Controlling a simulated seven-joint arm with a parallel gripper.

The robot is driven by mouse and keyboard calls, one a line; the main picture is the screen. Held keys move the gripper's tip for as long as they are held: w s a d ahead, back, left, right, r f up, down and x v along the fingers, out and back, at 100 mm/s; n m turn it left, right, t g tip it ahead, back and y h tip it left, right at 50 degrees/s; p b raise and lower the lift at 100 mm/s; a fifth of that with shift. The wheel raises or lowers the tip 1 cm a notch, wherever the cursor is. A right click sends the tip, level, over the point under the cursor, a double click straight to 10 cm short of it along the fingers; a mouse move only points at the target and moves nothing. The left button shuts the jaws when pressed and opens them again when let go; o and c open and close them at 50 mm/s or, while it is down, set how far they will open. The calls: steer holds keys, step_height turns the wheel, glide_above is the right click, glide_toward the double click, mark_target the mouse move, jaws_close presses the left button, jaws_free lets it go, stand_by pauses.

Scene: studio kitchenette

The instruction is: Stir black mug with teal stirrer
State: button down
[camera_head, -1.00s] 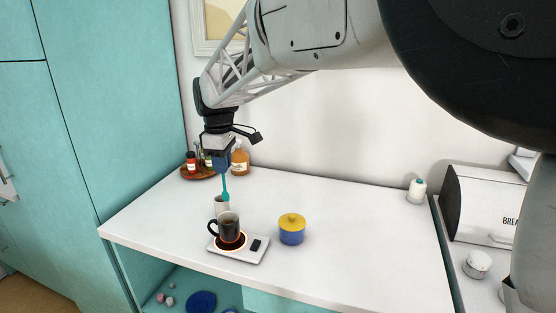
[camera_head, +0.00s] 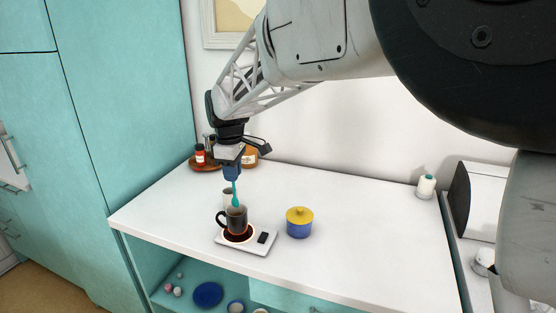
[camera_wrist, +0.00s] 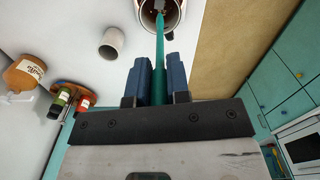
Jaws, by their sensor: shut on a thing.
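The black mug (camera_head: 236,221) stands upright on a white warmer plate (camera_head: 265,240) with a glowing red-orange ring and holds dark liquid. My gripper (camera_head: 232,176) is shut on the teal stirrer (camera_head: 236,192), which hangs down above the mug. The stirrer's lower end is at the mug's mouth; I cannot tell how far it reaches inside. In the wrist view, the stirrer (camera_wrist: 160,50) runs from between my two blue fingers (camera_wrist: 157,80) to the mug (camera_wrist: 145,12), partly cut off at the top edge.
A white cup (camera_wrist: 111,43) stands close behind the mug. A blue pot with a yellow lid (camera_head: 299,222) is to the right of the warmer. A wooden tray with bottles (camera_head: 203,160) is at the back left. The counter's right part is mostly clear.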

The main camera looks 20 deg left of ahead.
mark_target(235, 195)
steer(key=shift+f, duration=4.1)
steer(key=shift+a, duration=0.15)
